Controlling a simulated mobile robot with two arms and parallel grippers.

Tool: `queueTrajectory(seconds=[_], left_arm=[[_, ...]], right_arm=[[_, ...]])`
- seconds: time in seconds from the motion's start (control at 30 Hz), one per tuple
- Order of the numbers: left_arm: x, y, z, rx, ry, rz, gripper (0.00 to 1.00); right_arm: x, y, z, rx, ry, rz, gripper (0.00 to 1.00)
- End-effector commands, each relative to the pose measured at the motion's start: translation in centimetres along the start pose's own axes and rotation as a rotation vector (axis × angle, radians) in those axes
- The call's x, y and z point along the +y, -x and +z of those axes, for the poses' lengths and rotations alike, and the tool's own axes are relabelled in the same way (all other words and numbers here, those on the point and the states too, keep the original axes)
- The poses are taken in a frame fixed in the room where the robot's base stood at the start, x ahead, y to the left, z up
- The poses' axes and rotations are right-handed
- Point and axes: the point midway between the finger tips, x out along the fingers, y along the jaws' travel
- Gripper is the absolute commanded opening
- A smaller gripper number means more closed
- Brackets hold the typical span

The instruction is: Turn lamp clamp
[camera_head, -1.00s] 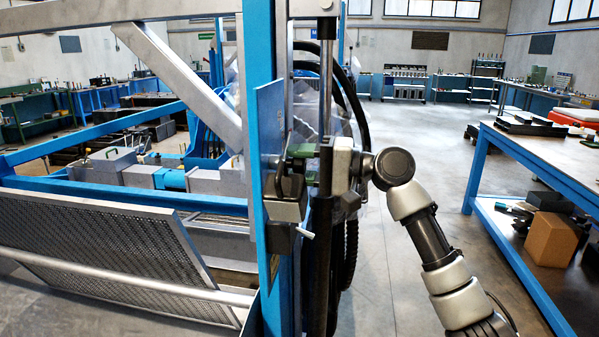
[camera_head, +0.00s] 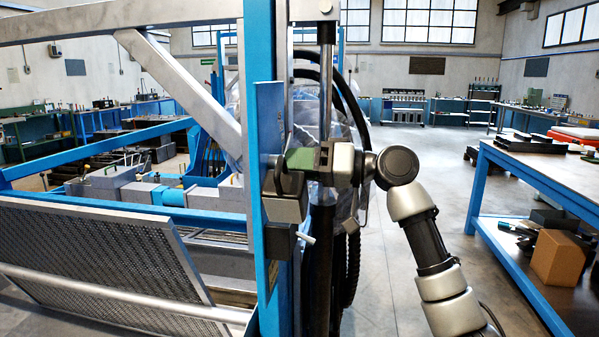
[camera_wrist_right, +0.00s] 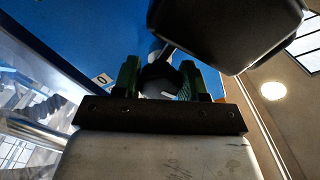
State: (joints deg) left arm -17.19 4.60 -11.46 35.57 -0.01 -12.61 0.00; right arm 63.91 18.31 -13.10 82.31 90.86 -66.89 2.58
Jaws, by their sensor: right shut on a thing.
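A dark lamp clamp piece (camera_wrist_right: 160,72) sits between the green fingers of my right gripper (camera_wrist_right: 160,80) in the right wrist view. The fingers are shut on it from both sides. In the head view my right gripper (camera_head: 298,160) reaches in from the right to the blue post (camera_head: 268,220). There the clamp is mostly hidden behind the fingers and a dark curved bracket. A black lamp-like housing (camera_wrist_right: 225,28) with a thin rod looms close beside the fingers in the wrist view. My left gripper is out of view.
A grey box (camera_head: 285,208) and a white lever (camera_head: 306,238) are on the post just below the gripper. Black hoses (camera_head: 353,230) hang behind it. A blue-framed workbench (camera_head: 540,165) stands at the right, with open floor (camera_head: 385,285) between.

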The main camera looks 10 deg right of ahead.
Motion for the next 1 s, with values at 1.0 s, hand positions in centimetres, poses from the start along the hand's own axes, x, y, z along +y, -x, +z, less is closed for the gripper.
queueTrajectory(seconds=[1.0], left_arm=[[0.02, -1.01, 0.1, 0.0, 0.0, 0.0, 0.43]], right_arm=[[0.31, -0.14, 0.4, -0.011, 0.167, 0.002, 0.53]])
